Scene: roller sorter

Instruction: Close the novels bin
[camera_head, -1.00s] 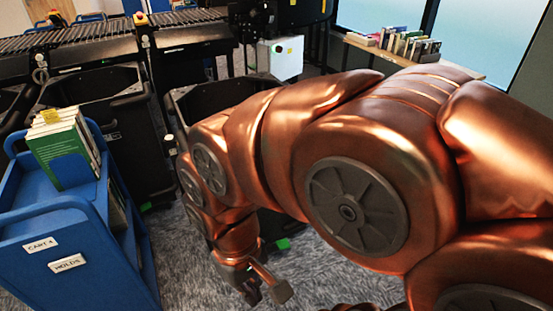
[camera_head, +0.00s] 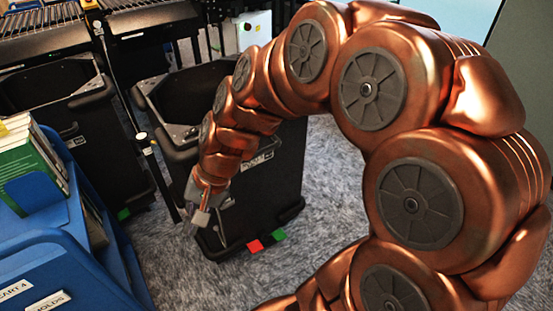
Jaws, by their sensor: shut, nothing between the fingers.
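Two black bins with open tops stand below the roller sorter; their labels are too small to read, so I cannot tell which is the novels bin. The nearer bin (camera_head: 278,180) is in the middle, partly hidden behind my copper arm. The other bin (camera_head: 98,135) stands to its left. My gripper (camera_head: 193,225) points down in front of the nearer bin's lower left part. It is shut and empty; I cannot tell whether it touches the bin.
A blue cart (camera_head: 62,262) with books (camera_head: 28,155) stands at the left, close to my gripper. The roller sorter (camera_head: 150,15) runs along the back. Red (camera_head: 255,246) and green (camera_head: 278,235) markers show at the nearer bin's foot. Grey carpet (camera_head: 335,200) lies clear to its right.

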